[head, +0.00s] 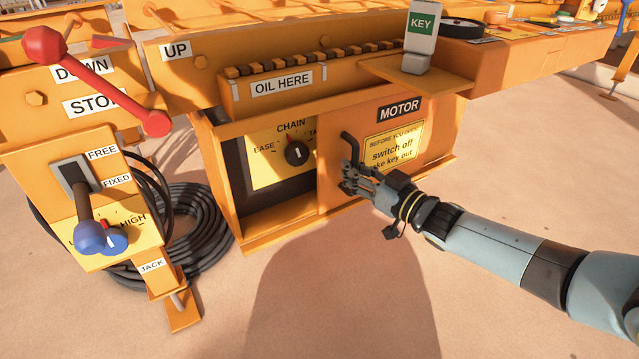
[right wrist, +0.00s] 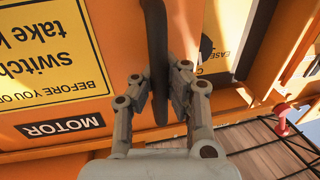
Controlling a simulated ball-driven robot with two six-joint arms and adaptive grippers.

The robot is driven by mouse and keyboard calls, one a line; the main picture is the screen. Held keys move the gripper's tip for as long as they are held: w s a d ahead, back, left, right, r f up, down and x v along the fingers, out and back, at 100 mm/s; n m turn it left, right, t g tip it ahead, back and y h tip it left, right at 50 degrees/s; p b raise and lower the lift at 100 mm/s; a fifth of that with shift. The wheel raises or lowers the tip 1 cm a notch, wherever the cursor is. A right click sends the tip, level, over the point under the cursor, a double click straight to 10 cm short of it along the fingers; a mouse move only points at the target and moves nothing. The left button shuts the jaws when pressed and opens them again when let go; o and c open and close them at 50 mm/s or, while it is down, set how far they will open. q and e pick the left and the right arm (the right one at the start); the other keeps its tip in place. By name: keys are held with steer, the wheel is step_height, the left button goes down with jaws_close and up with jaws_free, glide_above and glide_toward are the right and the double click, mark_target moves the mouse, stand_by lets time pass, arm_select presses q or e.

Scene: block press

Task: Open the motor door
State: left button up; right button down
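The motor door is an orange panel (head: 336,190) with a yellow warning plate (head: 394,146). A black MOTOR label (head: 400,109) is above the plate. Its left edge overlaps the right end of the yellow CHAIN plate. A dark upright handle (head: 348,143) stands near the door's left edge. My right gripper (head: 352,170) is at the handle; in the right wrist view its two fingers (right wrist: 163,85) lie against both sides of the dark bar (right wrist: 157,45). Part of the handle is hidden by the fingers. My left gripper is not in view.
A CHAIN knob (head: 297,153) sits in the recess left of the door. A KEY block (head: 422,38) stands on a shelf above. Red (head: 100,84) and blue-knobbed (head: 90,236) levers and coiled black cable (head: 190,232) are at left. The floor in front is clear.

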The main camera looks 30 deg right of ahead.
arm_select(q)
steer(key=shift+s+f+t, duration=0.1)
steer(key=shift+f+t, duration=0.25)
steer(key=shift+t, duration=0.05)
arm_select(e)
steer(key=d, duration=0.5)
steer(key=shift+s+f, duration=0.1)
steer(key=shift+f, duration=0.2)
steer(key=c, duration=1.6)
jaws_free()
steer(key=shift+s+r, duration=0.15)
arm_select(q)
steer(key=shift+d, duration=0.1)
arm_select(e)
steer(key=o, duration=0.3)
steer(key=shift+r, duration=0.1)
steer(key=v, duration=1.1)
steer(key=shift+s+d, duration=0.15)
steer(key=shift+s, duration=0.2)
